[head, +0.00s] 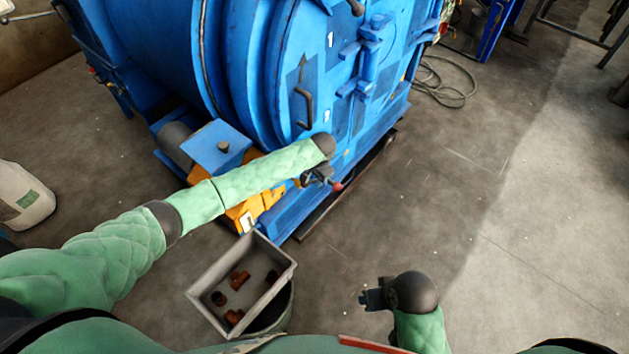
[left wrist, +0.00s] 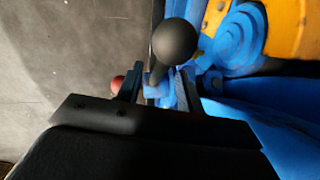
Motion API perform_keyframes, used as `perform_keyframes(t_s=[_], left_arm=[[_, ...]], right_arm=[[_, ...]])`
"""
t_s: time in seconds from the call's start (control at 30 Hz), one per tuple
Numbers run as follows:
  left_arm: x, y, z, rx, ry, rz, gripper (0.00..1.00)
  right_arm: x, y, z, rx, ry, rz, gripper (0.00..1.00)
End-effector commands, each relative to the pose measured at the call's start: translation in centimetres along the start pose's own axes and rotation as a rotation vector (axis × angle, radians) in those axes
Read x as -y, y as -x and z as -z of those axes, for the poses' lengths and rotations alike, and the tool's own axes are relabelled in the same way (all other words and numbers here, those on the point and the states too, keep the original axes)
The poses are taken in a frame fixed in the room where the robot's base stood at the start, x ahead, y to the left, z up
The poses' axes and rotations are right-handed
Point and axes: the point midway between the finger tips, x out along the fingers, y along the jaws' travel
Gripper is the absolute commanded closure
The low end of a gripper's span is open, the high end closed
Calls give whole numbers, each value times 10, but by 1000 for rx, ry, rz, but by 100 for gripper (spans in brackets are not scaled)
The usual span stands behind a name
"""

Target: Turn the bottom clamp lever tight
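My left gripper (head: 318,177) is at the lower front of the blue drum blaster (head: 300,60). In the left wrist view, the two fingers of the left gripper (left wrist: 160,88) stand apart. A lever with a black ball knob (left wrist: 174,41) shows just past the fingertips, its short shaft reaching toward the gap between them. I cannot tell whether a finger touches it. A red knob (head: 338,186) is beside the gripper; it also shows outside the left finger in the left wrist view (left wrist: 116,83). My right gripper (head: 374,296) is low over the floor, away from the machine; its opening is unclear.
A grey tray (head: 205,311) with several rusty brown pieces (head: 238,280) stands in front of the machine. Orange parts (head: 262,203) sit under the left arm. A white container (head: 22,195) is at far left. A cable (head: 445,88) lies on otherwise open floor to the right.

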Motion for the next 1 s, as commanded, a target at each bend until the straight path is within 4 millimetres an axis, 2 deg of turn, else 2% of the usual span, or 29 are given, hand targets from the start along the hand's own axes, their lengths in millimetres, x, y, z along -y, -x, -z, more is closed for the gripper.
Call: perform_keyframes(t_s=[0.2, 0.57, 0.6, 0.77, 0.8, 1.0], left_arm=[[-1, -23, 0, 1, -1, 0, 63], [-1, -30, 0, -1, -1, 0, 63], [-1, -30, 0, -1, -1, 0, 65], [-1, -30, 0, 0, -1, 0, 96], [-1, -30, 0, 0, -1, 0, 100], [0, -29, 0, 1, -1, 0, 100]], right_arm=[[0, 5, 1, 2, -3, -3, 45], [5, 7, 1, 4, -17, 8, 45], [5, 7, 0, 5, -17, 8, 45], [4, 6, -2, 8, -15, 6, 45], [4, 6, -2, 8, -14, 5, 45], [0, 6, -2, 10, -7, -2, 45]])
